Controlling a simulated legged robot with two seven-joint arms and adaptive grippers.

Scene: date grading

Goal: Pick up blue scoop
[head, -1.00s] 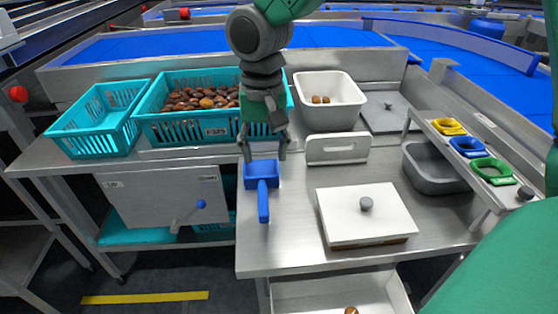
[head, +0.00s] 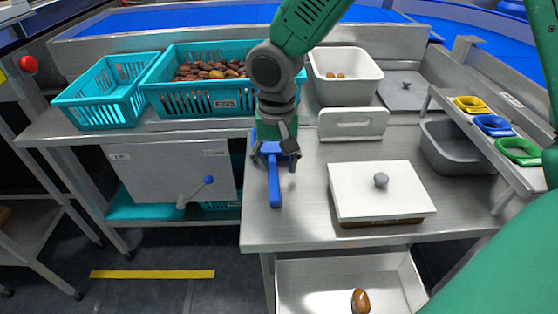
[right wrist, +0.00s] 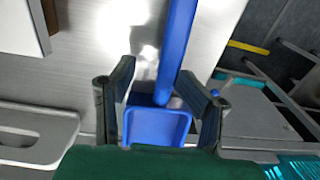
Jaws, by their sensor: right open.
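The blue scoop (head: 275,190) lies on the steel table near its left edge, its handle pointing toward the front. In the right wrist view the scoop (right wrist: 174,55) has its square pan near the gripper's base and its handle running up the picture. My right gripper (head: 274,163) is directly over the scoop, pointing down, and partly hides the pan. In the right wrist view my right gripper (right wrist: 158,72) is open, with one finger on each side of the scoop's handle end near the pan. A gap shows between fingers and handle. My left gripper is not in view.
A white-lidded box (head: 350,190) stands right of the scoop. A white handled board (head: 352,134) and a white bin (head: 345,88) are behind. Teal crates (head: 135,115) stand at left. Yellow, blue and green scoops (head: 492,124) sit on the right rack.

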